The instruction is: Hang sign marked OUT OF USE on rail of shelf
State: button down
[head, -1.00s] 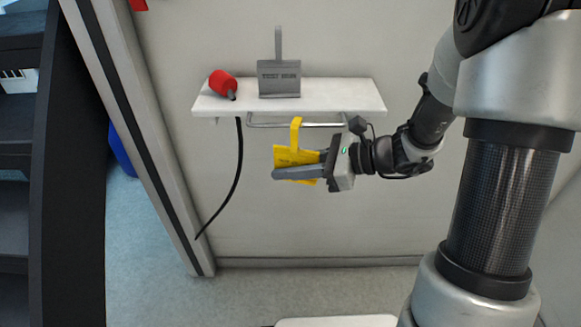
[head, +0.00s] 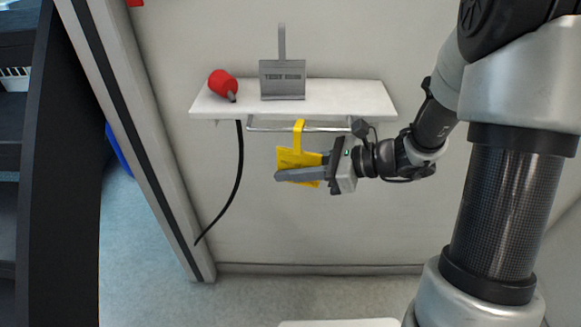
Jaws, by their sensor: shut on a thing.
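A yellow sign (head: 297,157) with a hooked strap at its top is held in my gripper (head: 300,172) below the shelf. The gripper is shut on the sign's plate from the right, and its fingers cover part of the face. The writing on the yellow sign is too small to read. The metal rail (head: 265,129) runs under the front edge of the white shelf (head: 350,100). The top of the sign's hook overlaps the rail in the head view. I cannot tell whether the hook is over the rail or only in front of it.
A grey sign (head: 283,80) with a tall strap stands on the shelf. A red object with a dark tip (head: 222,84) lies at the shelf's left end. A black cable (head: 239,170) hangs below the left side. The wall below the sign is clear.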

jog(key=c, duration=1.4)
grip_release()
